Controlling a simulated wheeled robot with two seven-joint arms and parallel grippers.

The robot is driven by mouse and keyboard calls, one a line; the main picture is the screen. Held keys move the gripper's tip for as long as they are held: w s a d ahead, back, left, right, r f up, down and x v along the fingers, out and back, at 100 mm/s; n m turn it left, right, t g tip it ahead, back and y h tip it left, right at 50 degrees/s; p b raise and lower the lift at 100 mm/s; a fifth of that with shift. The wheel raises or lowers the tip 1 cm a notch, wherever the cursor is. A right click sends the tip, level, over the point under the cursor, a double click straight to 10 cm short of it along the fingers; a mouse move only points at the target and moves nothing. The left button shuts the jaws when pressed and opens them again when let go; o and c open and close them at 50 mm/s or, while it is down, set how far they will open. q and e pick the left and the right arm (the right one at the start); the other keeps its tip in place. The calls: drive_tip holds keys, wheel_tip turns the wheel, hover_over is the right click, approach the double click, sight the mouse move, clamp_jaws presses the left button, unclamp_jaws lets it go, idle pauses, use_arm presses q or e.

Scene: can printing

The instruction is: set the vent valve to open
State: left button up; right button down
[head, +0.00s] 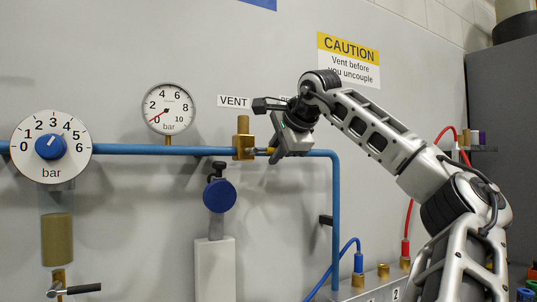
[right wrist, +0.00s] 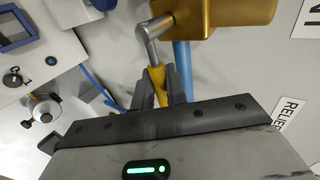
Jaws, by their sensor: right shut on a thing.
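The vent valve (head: 243,143) is a brass body on the blue pipe, below the VENT label (head: 233,102). It also shows in the right wrist view (right wrist: 215,14) at the top. Its lever has a silver stem (right wrist: 149,46) and a yellow grip (right wrist: 158,84). In the head view the lever points right, roughly along the pipe. My right gripper (head: 273,150) is shut on the yellow grip, with its dark fingers (right wrist: 170,84) on either side. My gripper hides part of the lever in the head view. My left gripper is not in view.
The blue pipe (head: 190,150) runs across the panel and bends down at right. A blue-knobbed regulator dial (head: 50,147), a gauge (head: 167,111) and a round blue knob (head: 219,195) are to the left. A caution sign (head: 349,60) is above. Blue and red hoses (head: 409,218) hang at right.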

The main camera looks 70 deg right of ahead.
drive_tip(key=c, duration=1.5)
unclamp_jaws()
drive_tip(key=shift+r, duration=0.1)
drive_tip(key=v, duration=1.6)
